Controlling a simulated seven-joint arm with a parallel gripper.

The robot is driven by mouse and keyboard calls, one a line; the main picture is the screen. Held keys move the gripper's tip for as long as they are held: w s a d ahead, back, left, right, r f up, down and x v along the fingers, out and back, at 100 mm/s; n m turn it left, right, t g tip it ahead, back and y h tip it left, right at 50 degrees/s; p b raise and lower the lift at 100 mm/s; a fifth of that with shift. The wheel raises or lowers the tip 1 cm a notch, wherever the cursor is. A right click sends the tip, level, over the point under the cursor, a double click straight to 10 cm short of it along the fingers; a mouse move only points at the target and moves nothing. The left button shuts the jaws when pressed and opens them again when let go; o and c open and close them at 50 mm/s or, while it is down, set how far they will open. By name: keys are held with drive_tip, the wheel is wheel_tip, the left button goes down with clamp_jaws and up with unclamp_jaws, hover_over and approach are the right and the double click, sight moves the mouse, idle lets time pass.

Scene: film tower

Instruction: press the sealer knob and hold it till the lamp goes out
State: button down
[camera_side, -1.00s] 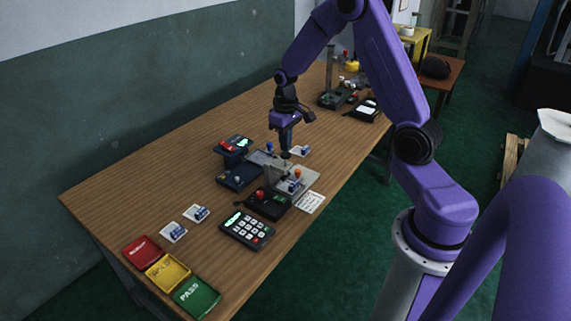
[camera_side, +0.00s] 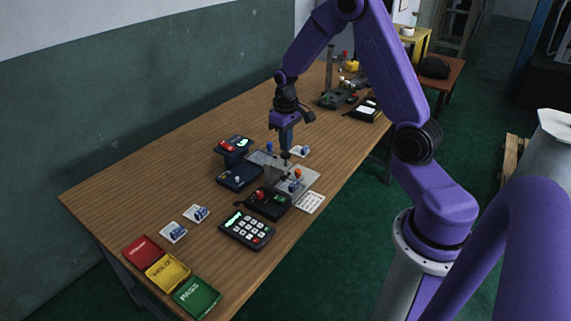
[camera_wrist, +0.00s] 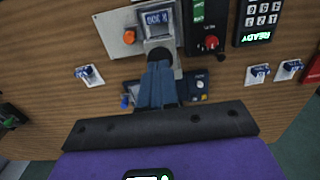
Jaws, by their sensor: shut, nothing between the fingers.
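The sealer (camera_side: 300,181) is a light grey plate with an upright post and a dark round knob (camera_side: 285,155). The knob also shows in the wrist view (camera_wrist: 158,54), just beyond my fingertips. My gripper (camera_side: 287,149) is shut and empty, pointing down over the knob. Its fingertips are at or very near the knob top; I cannot tell whether they touch. The orange lamp (camera_side: 297,173) sits on the sealer plate, and shows in the wrist view (camera_wrist: 129,37); whether it is lit is unclear. A blue lettered piece (camera_wrist: 157,18) lies at the sealer.
A dark box with a red knob (camera_side: 260,195) and a keypad (camera_side: 247,229) stand in front. Red (camera_side: 142,251), yellow (camera_side: 168,271) and green (camera_side: 196,297) trays line the near end. White cards with blue parts (camera_side: 173,232) lie nearby. The table's left side is bare.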

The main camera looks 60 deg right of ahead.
sight(286, 154)
drive_tip(key=shift+f, duration=0.25)
drive_tip(key=shift+f, duration=1.8)
drive_tip(key=shift+r, duration=0.1)
idle(1.3)
drive_tip(key=shift+r, duration=3.95)
